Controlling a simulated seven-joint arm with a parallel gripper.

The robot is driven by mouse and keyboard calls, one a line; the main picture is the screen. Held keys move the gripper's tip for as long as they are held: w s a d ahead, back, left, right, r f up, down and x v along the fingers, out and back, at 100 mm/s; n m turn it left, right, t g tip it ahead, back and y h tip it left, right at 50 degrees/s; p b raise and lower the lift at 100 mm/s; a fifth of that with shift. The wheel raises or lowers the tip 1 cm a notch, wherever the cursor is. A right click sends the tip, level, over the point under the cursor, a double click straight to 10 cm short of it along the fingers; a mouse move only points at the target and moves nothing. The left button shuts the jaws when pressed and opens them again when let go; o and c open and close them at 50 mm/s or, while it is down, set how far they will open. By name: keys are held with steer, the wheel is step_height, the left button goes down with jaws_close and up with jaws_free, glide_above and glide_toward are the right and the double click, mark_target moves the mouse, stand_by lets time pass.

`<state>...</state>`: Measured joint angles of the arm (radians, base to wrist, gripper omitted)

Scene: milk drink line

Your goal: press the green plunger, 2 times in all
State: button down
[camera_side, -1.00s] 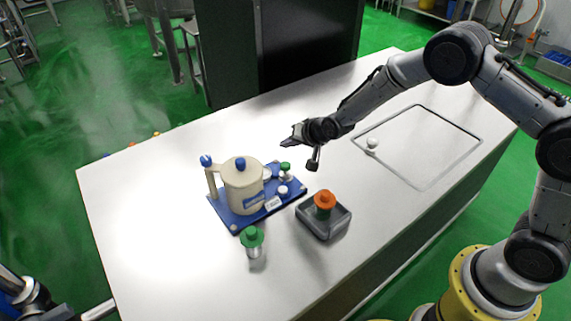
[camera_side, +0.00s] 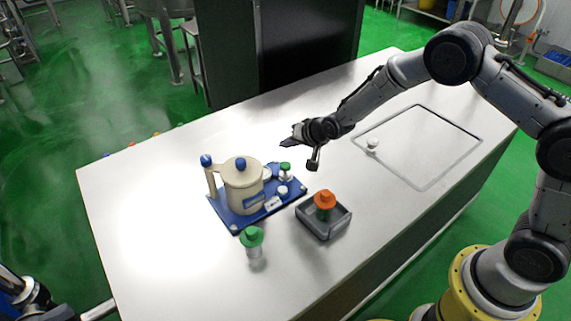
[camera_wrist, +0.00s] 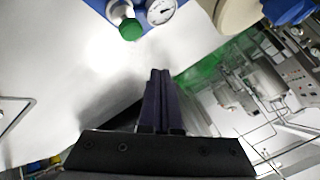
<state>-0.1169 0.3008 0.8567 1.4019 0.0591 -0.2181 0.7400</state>
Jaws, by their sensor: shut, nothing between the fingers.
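A small green-topped plunger (camera_side: 285,167) stands upright on the back right part of a blue base plate (camera_side: 238,224). In the wrist view its green top (camera_wrist: 131,29) shows near the upper edge, ahead and to the left of the fingertips. A larger green-capped piece (camera_side: 252,238) stands on the bare table in front of the plate. My gripper (camera_side: 286,146) is shut and empty, above the table beyond the small plunger and apart from it. The shut fingers also show in the wrist view (camera_wrist: 160,76).
A cream jug (camera_side: 243,188) with blue knobs stands on the plate, beside a small gauge (camera_wrist: 161,10). A grey tray (camera_side: 327,232) holds an orange-topped piece (camera_side: 324,200). A white knob (camera_side: 372,144) sits by an outlined panel at the right. The table's left side is clear.

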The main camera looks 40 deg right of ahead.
mark_target(288, 167)
stand_by(0.8)
step_height(288, 167, up, 4)
steer(key=shift+f, duration=0.1)
steer(key=shift+f, duration=4.4)
steer(key=shift+f, duration=0.2)
steer(key=shift+f, duration=0.25)
